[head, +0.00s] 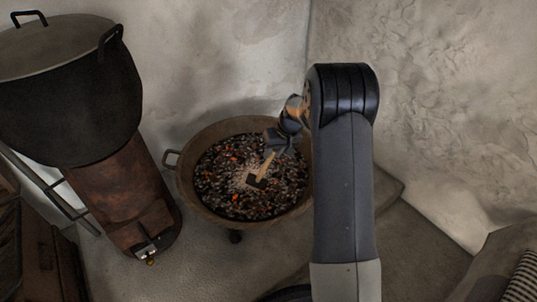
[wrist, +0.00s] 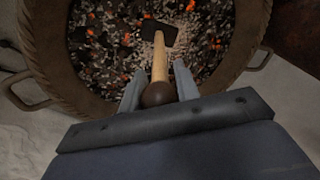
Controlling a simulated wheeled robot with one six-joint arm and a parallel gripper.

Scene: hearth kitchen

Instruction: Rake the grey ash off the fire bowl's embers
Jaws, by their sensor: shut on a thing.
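The fire bowl (head: 186,191) is a round brown metal bowl on short legs, full of dark coals with orange glowing embers (head: 235,198). Pale grey ash (head: 240,178) lies over the coals near the middle, and ash (wrist: 149,52) shows around the rake's head in the wrist view. The rake has a wooden handle (wrist: 160,62) and a dark flat head (head: 257,182). My gripper (wrist: 158,80) is shut on the handle, with its round dark end between the fingers. The head is at the coals; whether it touches them I cannot tell. My arm hides the bowl's right edge.
A large black lidded pot (head: 70,90) stands on a rusty stove (head: 125,195) to the left. A wooden chest (head: 45,255) is at lower left. Plaster walls close in behind the bowl and to the right. A striped cloth (head: 523,278) is at lower right.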

